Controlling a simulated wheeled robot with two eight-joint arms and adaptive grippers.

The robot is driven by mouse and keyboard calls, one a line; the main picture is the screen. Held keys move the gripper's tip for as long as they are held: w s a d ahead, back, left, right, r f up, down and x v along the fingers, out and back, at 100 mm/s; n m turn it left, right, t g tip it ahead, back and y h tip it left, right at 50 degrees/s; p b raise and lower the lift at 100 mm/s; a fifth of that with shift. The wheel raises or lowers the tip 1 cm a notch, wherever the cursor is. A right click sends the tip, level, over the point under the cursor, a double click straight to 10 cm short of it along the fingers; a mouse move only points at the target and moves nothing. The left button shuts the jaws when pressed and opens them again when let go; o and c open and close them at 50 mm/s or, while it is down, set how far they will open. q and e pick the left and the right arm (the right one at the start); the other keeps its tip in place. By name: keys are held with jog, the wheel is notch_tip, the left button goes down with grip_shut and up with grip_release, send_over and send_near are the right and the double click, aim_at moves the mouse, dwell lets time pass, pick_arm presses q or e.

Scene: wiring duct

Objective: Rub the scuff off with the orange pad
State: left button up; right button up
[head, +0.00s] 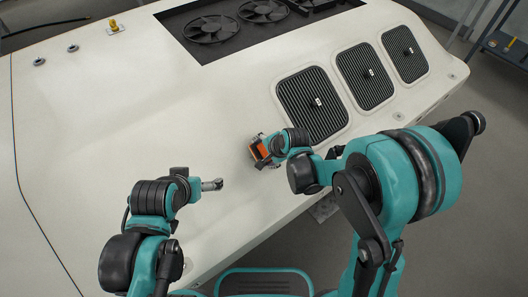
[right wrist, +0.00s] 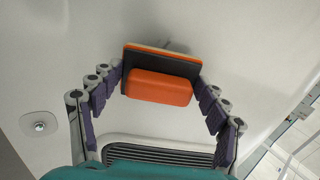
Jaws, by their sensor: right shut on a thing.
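The orange pad (right wrist: 158,88) has a rounded orange block on a dark plate with a thin orange edge. My right gripper (right wrist: 160,78) is shut on the pad, with a finger against each end. In the head view the pad (head: 262,150) is over the white housing (head: 110,130), left of the nearest vent. I cannot tell whether it touches the surface. A faint grey patch (right wrist: 178,46) shows just beyond the pad in the right wrist view; it may be the scuff or a shadow. My left gripper (head: 214,184) is over the housing, empty, its fingers too small to read.
Three dark louvred vents with knobs, the nearest one (head: 312,104), run along the right side. A recessed bay with fans (head: 210,28) is at the back. Bolts and a small yellow fitting (head: 113,25) stand at the far left. The housing's left middle is clear.

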jog(key=shift+r, duration=0.15)
jog(key=shift+p+v, duration=1.9)
jog(key=shift+v, duration=1.05)
jog(key=shift+d, duration=0.1)
jog(key=shift+d+f, duration=0.25)
jog(key=shift+d, duration=0.05)
jog(key=s+d+f+n+g+y, duration=0.1)
jog(key=s+d+n+g, duration=0.1)
jog(key=d+n, duration=0.3)
jog(key=s+d+f+n+g+y, duration=0.1)
jog(key=s+d+n+g, duration=0.2)
jog(key=d, duration=0.7)
jog(key=n, duration=0.2)
jog(key=shift+n+y, duration=0.4)
